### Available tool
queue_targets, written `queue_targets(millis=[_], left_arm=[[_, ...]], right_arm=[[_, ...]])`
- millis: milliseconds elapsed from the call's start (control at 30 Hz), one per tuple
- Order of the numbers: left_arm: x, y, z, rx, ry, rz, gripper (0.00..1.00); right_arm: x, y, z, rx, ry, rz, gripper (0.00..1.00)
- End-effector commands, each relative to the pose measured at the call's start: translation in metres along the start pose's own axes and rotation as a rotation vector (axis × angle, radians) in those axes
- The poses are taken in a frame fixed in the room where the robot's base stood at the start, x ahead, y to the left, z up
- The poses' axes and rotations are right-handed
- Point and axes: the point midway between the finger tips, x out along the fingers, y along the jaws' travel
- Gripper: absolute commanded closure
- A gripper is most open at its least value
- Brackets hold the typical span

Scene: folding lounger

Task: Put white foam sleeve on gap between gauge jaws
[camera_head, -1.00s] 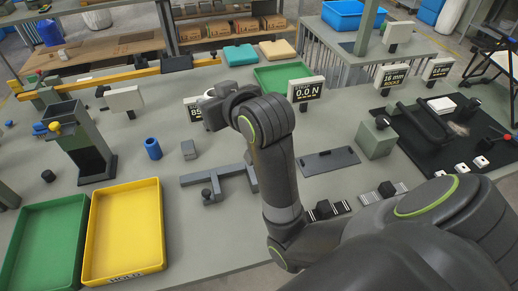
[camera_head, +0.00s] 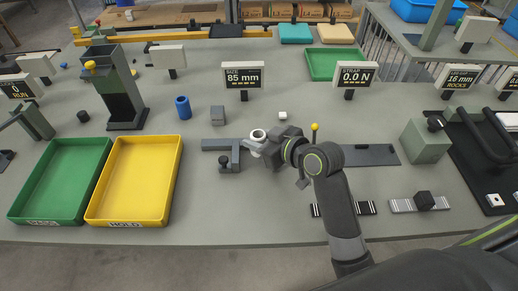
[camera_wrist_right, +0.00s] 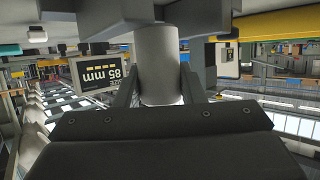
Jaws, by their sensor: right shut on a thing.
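The white foam sleeve (camera_head: 258,134) is held upright in my right gripper (camera_head: 262,147), its round open top showing in the head view. In the right wrist view the sleeve (camera_wrist_right: 158,65) stands between the two dark fingers (camera_wrist_right: 160,88), which are shut on it. The dark grey gauge (camera_head: 222,145) lies on the bench just left of the sleeve, with a black knob at its front. The sleeve is at the gauge's right end; my gripper hides part of that end. I cannot tell whether the sleeve touches the jaws. My left gripper is not in view.
The size display (camera_head: 243,78) reads 85 mm and stands behind the gauge. A yellow tray (camera_head: 91,218) and green tray (camera_head: 17,215) lie front left. A flat dark plate (camera_head: 375,154) lies to the right.

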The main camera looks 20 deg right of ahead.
Motion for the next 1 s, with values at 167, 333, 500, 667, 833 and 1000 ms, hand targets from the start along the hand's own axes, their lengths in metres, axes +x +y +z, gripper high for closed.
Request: queue_targets(millis=[167,333,500,667,833,1000], left_arm=[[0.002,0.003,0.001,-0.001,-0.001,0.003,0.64],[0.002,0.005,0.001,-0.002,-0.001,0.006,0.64],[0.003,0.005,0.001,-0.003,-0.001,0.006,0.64],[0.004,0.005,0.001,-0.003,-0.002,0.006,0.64],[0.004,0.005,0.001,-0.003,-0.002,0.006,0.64],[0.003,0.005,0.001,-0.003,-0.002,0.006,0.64]], right_arm=[[0.010,0.000,0.026,0.004,-0.005,0.000,0.86],[0.013,0.000,0.032,0.001,-0.001,0.001,0.86],[0.013,0.000,0.032,0.001,-0.001,0.001,0.86],[0.014,0.000,0.035,0.001,-0.002,0.001,0.62],[0.014,0.000,0.035,0.001,-0.003,0.001,0.55],[0.013,0.000,0.034,0.000,-0.003,0.001,0.55]])
